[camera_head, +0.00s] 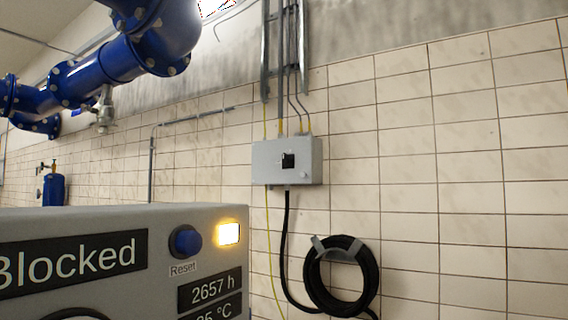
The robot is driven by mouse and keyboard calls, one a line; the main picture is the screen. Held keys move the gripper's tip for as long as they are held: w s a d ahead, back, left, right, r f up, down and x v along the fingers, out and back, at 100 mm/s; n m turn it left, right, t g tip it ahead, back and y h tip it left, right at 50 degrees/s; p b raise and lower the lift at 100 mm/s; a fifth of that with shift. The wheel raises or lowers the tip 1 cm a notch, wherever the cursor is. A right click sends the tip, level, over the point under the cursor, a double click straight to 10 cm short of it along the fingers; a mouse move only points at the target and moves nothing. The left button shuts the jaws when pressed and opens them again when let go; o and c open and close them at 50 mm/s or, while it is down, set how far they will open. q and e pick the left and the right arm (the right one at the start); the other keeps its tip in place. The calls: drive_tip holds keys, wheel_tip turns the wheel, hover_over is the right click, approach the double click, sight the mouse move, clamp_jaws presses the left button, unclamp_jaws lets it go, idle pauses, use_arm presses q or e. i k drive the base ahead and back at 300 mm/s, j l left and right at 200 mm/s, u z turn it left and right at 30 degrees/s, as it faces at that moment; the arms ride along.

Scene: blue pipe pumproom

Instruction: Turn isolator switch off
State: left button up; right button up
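A grey isolator switch box (306,172) is mounted on the tiled wall near the middle of the view. A small black switch knob (288,161) sits on its front face; it is too small to tell its exact position. A small pale round detail shows at the box's lower right. Cables enter the box from above, and a black cable leaves from below. Neither of my grippers is in view.
A grey cabinet (120,222) fills the lower left, with a "Blocked" label, a blue Reset button (186,241) and a lit yellow lamp (228,234). A coiled black cable (370,276) hangs below the box. Blue pipes (115,62) run upper left. The right wall is bare.

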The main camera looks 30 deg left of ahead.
sight(286, 161)
drive_tip(key=i+l, duration=0.15)
drive_tip(key=i, duration=0.25)
drive_tip(key=i+l, duration=0.2)
drive_tip(key=i, duration=0.2)
drive_tip(key=i+l+u, duration=0.1)
drive_tip(key=i, duration=0.3)
drive_tip(key=l, duration=0.1)
